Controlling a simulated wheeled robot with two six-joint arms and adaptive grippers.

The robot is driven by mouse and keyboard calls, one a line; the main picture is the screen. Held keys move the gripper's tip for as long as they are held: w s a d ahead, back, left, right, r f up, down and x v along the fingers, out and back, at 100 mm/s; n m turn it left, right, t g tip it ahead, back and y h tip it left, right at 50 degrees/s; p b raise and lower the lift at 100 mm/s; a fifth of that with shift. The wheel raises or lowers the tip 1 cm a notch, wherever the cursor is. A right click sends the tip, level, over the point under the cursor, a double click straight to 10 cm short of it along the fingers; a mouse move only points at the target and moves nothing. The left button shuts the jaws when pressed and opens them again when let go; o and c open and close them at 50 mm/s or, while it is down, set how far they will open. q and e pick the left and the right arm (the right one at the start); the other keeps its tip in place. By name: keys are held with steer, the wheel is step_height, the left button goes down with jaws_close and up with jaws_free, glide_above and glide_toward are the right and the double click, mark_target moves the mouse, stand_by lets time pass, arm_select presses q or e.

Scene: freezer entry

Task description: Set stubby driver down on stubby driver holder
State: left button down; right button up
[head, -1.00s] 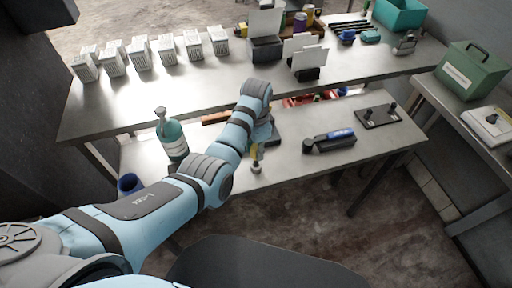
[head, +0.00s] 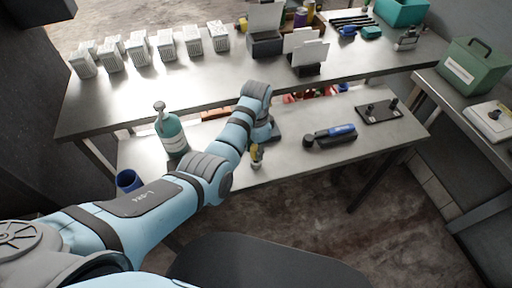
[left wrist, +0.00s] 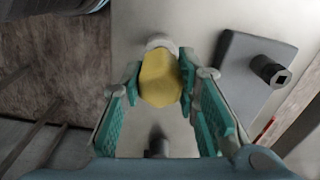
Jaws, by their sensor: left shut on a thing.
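The stubby driver, with a yellow handle (head: 257,154), is near the front edge of the lower bench. In the left wrist view its yellow body (left wrist: 161,78) sits between the teal fingers of my left gripper (left wrist: 160,95), which is shut on it. A pale round piece (left wrist: 159,42) shows just past the yellow body; I cannot tell if it is the holder or part of the driver. My arm hides most of the gripper in the head view. My right gripper is not in view.
A grey plate with a dark post (left wrist: 268,70) lies just right of the driver. A blue-and-black tool (head: 330,137) and a black plate with pegs (head: 379,110) lie further right. A green bottle (head: 170,132) stands left. Bare bench lies between driver and tool.

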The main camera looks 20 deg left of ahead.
arm_select(q)
steer(key=shift+f, duration=0.45)
steer(key=c, duration=1.2)
jaws_free()
steer(key=shift+o, duration=0.2)
step_height(320, 180, up, 8)
steer(key=shift+f, duration=0.15)
steer(key=shift+s+a+f, duration=0.1)
